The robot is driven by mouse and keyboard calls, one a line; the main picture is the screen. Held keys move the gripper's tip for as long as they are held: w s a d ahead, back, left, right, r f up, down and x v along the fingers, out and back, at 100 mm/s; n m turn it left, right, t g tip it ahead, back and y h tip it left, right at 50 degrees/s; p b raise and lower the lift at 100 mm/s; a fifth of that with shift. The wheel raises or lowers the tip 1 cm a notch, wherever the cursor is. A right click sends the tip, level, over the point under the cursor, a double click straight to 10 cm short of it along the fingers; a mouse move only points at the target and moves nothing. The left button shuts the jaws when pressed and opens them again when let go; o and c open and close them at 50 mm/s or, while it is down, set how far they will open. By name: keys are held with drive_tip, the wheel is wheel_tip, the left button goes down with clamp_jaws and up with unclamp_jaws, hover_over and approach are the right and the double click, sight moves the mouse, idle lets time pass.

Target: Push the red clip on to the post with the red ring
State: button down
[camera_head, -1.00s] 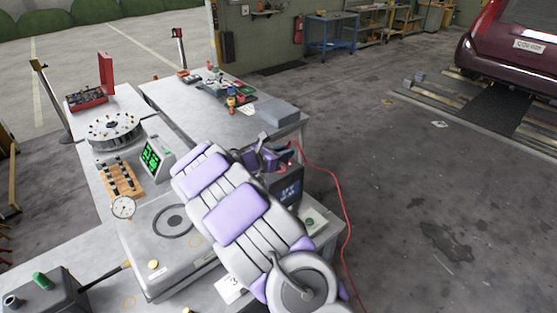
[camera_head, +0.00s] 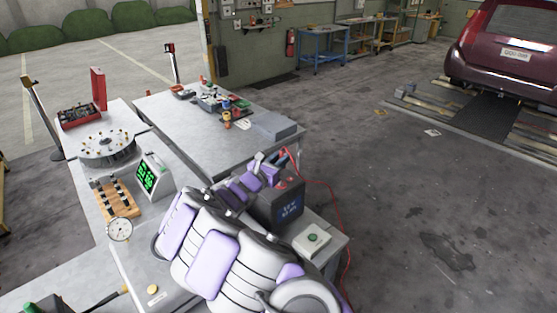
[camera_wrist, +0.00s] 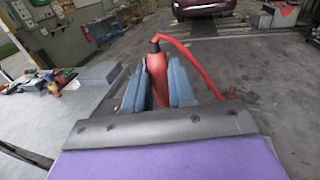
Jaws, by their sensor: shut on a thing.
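My gripper (camera_wrist: 158,78) is shut on the red clip (camera_wrist: 157,72), which stands between the two blue-grey fingers in the wrist view. A red cable runs from the clip's dark far end to the right. In the head view, my gripper (camera_head: 270,166) is over the back of a dark battery box (camera_head: 286,207) with a lit blue label. A small red mark, which looks like the red ring (camera_head: 283,184), shows on top of the box. The post itself is too small to make out. The clip appears apart from it, though the exact gap cannot be told.
A pale box with a green button (camera_head: 313,239) stands right of the battery. A grey case (camera_head: 272,127) lies on the back bench (camera_head: 190,125). A green-lit display (camera_head: 150,176) and a dial gauge (camera_head: 120,229) stand left of my arm. The red cable (camera_head: 328,190) hangs toward the floor.

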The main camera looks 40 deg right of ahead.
drive_tip(key=shift+a+f+b, duration=0.3)
drive_tip(key=shift+f+b, duration=0.1)
drive_tip(key=shift+f, duration=0.25)
drive_tip(key=shift+a+f+b, duration=0.25)
drive_tip(key=shift+f+b, duration=0.15)
drive_tip(key=shift+f, duration=0.2)
drive_tip(key=shift+a+f+b, duration=0.15)
drive_tip(key=shift+f+b, duration=0.35)
drive_tip(key=shift+f, duration=0.15)
drive_tip(key=shift+d+f, duration=0.25)
drive_tip(key=shift+f, duration=0.25)
drive_tip(key=shift+d+f+b, duration=0.1)
drive_tip(key=shift+d+b, duration=0.15)
drive_tip(key=shift+b, duration=0.05)
drive_tip(key=shift+a, duration=0.35)
drive_tip(key=shift+d+p, duration=0.35)
drive_tip(key=shift+a, duration=0.25)
